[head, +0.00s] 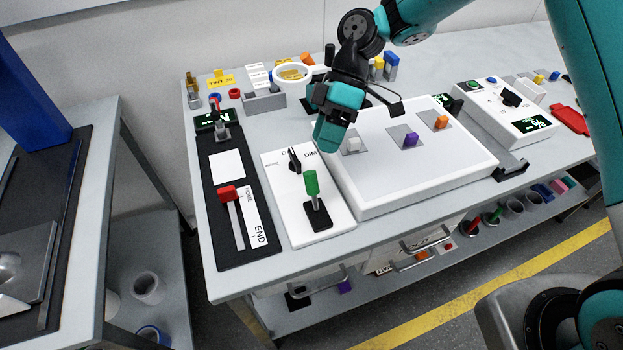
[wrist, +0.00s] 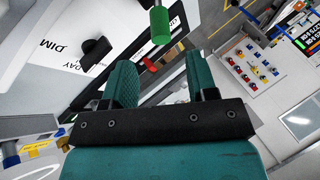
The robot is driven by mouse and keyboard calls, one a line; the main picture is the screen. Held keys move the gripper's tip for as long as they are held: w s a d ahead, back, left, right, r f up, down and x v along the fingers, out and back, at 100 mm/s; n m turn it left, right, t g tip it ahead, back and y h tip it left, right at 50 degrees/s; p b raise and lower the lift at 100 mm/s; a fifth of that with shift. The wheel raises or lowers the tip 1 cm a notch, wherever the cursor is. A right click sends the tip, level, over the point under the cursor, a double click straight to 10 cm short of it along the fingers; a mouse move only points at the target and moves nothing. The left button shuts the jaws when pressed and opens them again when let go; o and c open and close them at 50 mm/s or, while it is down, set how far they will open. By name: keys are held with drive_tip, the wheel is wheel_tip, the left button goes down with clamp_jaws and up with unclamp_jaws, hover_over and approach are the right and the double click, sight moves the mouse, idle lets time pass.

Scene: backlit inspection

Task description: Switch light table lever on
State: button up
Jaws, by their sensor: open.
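The lever has a green handle (head: 312,183) on a black base (head: 318,217), on a white control panel (head: 272,205) beside the light table (head: 420,190). It stands roughly upright in the head view; I cannot tell its switch position. In the wrist view the green handle (wrist: 160,25) hangs at the top centre, beyond the fingertips. My gripper (head: 328,135) is above the panel's back right corner, up and behind the handle and apart from it. In the wrist view my gripper (wrist: 163,75) has its two teal fingers spread with nothing between them.
A black knob (head: 294,160) with DIM lettering sits behind the lever. A black slider unit (head: 235,258) with a red handle (head: 228,193) lies to the left. White, purple and orange pieces stand on the light table. A ring magnifier (head: 292,75) is behind my gripper.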

sight(314, 172)
drive_tip(key=p+x, duration=0.1)
drive_tip(key=x, duration=0.7)
drive_tip(key=shift+s+a+f, duration=0.1)
drive_tip(key=shift+s+f, duration=0.1)
drive_tip(key=shift+f, duration=0.15)
clamp_jaws()
